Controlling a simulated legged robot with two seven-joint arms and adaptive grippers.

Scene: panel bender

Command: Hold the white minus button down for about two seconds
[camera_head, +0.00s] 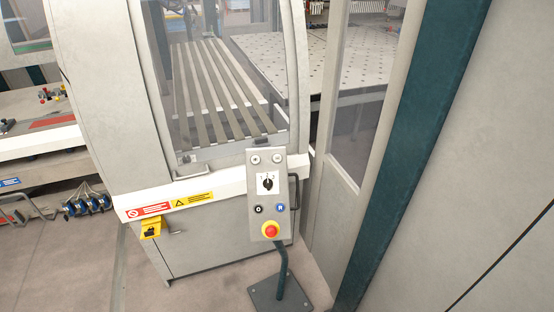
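A grey control box (256,235) stands upright on a dark bent post in front of the machine. Two small round white buttons sit at its top, a left one (255,159) and a right one (277,158). Their marks are too small to tell which is the minus button. Neither of my grippers is in view, and nothing touches the box.
The post stands on a dark floor plate (268,296). Behind the box is the machine's pale housing (205,240) with a window. A yellow switch (151,228) juts out at left. A teal-edged cabinet (475,130) fills the right. The floor (60,270) at left is clear.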

